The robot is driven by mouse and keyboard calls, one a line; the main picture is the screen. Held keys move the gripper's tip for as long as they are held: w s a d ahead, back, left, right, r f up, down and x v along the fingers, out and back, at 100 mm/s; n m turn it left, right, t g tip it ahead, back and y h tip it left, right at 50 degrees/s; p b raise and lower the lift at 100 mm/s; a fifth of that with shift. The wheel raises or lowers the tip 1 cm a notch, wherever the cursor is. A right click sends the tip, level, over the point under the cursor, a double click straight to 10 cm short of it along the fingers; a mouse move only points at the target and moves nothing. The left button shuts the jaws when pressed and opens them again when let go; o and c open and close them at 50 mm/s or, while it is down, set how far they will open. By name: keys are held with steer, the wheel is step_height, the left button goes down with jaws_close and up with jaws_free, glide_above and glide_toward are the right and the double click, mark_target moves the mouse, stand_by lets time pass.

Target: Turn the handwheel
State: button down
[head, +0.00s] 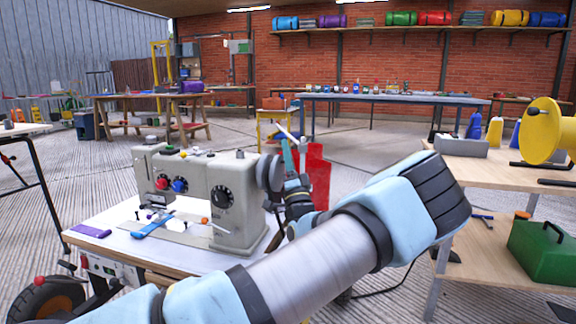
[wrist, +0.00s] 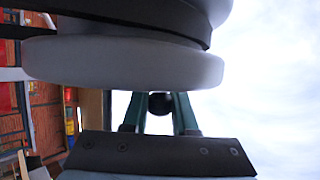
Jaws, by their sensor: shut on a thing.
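The handwheel (head: 268,172) is a dark grey disc on the right end of a grey sewing machine (head: 215,190). In the wrist view, its wide pale rim (wrist: 120,62) and darker discs fill the top of the picture. My gripper (head: 287,150) is just to the right of the handwheel. In the wrist view, the two teal fingers (wrist: 160,103) are shut on a round black knob (wrist: 160,104) close by the pale rim. The rim hides how the knob joins the wheel and hides the tips of the fingers.
The machine stands on a white-topped table (head: 105,222) with a blue tool (head: 152,227) and a purple block (head: 91,231) in front. A red panel (head: 318,175) stands just behind my gripper. A wooden bench (head: 490,168) with a yellow reel (head: 541,130) is at the right.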

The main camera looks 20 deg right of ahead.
steer(key=shift+s+n+y+b, duration=0.15)
steer(key=shift+n+y+b, duration=0.15)
steer(key=shift+n+y, duration=0.15)
steer(key=c, duration=0.7)
jaws_free()
steer(key=p+v, duration=0.1)
steer(key=v, duration=0.9)
steer(key=shift+f, duration=0.45)
steer(key=shift+s, duration=0.1)
